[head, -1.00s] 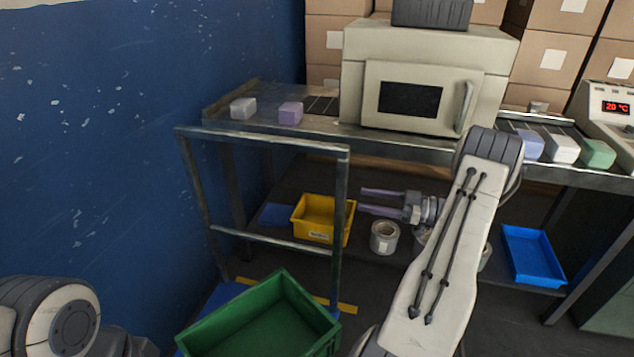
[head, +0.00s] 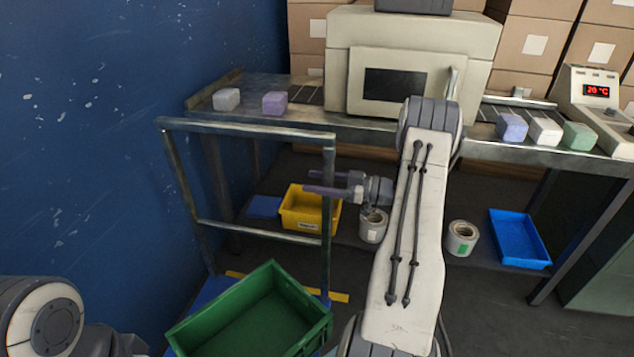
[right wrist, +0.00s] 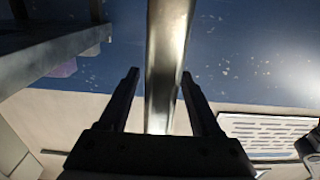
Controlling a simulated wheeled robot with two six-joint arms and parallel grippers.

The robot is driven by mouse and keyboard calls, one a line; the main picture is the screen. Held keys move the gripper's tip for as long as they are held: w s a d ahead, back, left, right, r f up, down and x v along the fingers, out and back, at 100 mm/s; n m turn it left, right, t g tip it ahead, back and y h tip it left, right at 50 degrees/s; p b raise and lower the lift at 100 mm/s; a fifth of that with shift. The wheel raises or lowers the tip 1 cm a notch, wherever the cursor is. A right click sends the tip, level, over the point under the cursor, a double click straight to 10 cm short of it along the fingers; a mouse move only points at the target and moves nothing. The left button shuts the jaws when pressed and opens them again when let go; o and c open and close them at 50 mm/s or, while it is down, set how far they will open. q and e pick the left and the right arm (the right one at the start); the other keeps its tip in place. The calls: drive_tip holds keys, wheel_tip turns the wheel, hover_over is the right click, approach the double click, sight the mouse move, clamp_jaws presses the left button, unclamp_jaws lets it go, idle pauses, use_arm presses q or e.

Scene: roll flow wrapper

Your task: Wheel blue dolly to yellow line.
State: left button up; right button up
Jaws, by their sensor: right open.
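The blue dolly (head: 205,292) stands at lower left, with a blue deck mostly hidden under a green crate (head: 262,316) and an upright metal handle frame (head: 250,128). The yellow line (head: 338,297) shows on the floor just behind the crate, partly covered by the dolly. My right gripper (head: 308,181) is open, its fingers reaching past the handle's right post. In the right wrist view, the metal post (right wrist: 163,80) stands between the two open fingers (right wrist: 160,85). My left arm shows at the lower left edge, but its gripper is not visible.
A metal bench (head: 365,127) with a wrapping machine (head: 400,55) stands behind the dolly. A yellow bin (head: 303,208), rolls and a blue tray (head: 520,240) sit on its lower shelf. A blue wall (head: 100,120) is close on the left.

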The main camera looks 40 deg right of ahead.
clamp_jaws()
idle(1.3)
